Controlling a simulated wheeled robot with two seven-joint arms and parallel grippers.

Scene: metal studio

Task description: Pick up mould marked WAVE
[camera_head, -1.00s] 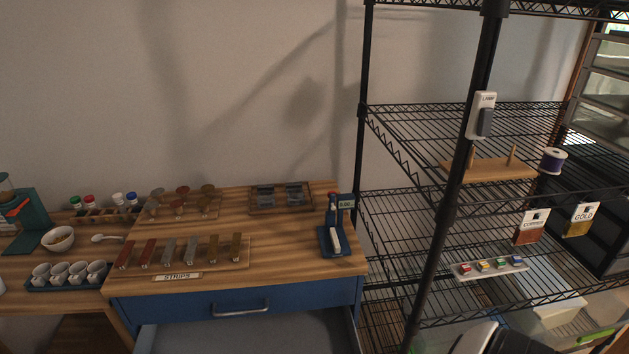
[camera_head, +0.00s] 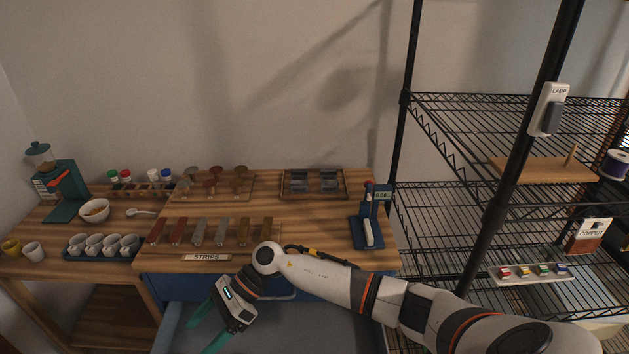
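Two grey moulds lie side by side in a shallow wooden tray (camera_head: 314,195) at the back of the wooden worktop. The left mould (camera_head: 299,182) and the right mould (camera_head: 329,181) look alike from here. Their markings are too small to read, so I cannot tell which is marked WAVE. My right gripper (camera_head: 198,339) has teal fingers, spread apart and empty. It is low at the front, over the open grey drawer, well in front of and below the moulds. My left gripper is not in view.
A STRIPS rack (camera_head: 210,245) with several metal strips lies between my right gripper and the tray. A blue scale (camera_head: 368,228) stands at the worktop's right. Cups (camera_head: 103,244) and a bowl (camera_head: 94,210) are at left. A black wire shelf (camera_head: 470,200) stands at right.

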